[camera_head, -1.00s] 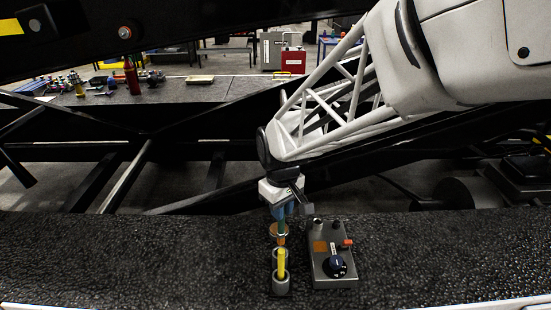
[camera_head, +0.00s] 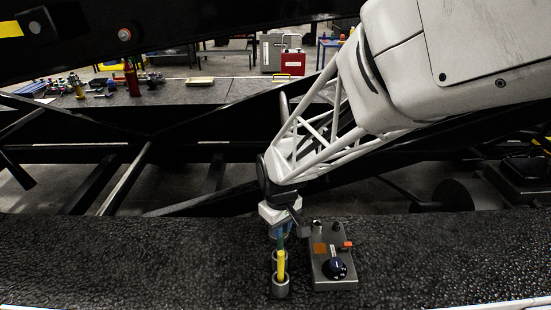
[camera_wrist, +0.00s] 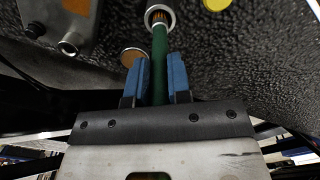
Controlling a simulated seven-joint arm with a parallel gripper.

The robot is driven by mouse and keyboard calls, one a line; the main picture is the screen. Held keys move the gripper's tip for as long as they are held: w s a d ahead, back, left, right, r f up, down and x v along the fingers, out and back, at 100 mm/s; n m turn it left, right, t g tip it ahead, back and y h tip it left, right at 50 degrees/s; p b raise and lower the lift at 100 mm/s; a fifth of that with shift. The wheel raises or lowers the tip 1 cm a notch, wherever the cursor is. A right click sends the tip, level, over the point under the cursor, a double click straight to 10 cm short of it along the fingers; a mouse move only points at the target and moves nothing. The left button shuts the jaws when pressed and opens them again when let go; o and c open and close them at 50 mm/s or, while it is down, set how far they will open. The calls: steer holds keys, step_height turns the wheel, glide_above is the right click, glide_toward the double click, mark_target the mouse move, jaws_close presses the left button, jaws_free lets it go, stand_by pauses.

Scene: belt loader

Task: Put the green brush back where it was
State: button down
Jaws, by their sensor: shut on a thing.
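My gripper (camera_head: 280,231) is shut on the green brush, its blue fingers (camera_wrist: 160,78) on either side of the green handle (camera_wrist: 158,50). The brush is upright, and a little green shows below the fingers in the head view (camera_head: 280,243). In the wrist view its orange-brown bristle end (camera_wrist: 159,17) is within the ring of a grey round holder (camera_wrist: 151,10). How deep it sits I cannot tell. In the head view this rear holder (camera_head: 274,258) is partly hidden by a yellow brush (camera_head: 281,266), which stands in the front grey holder (camera_head: 281,291).
A grey control box (camera_head: 320,282) with a dark knob, an orange patch and a red-orange switch stands close right of the holders. A round orange-brown disc (camera_wrist: 132,57) lies beside the fingers in the wrist view. The dark belt (camera_head: 140,260) is clear to the left.

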steer(key=shift+f, duration=0.25)
steer(key=shift+f, duration=1.9)
steer(key=c, duration=1.1)
jaws_free()
steer(key=shift+o, duration=0.2)
step_height(320, 180, up, 12)
steer(key=shift+r, duration=0.15)
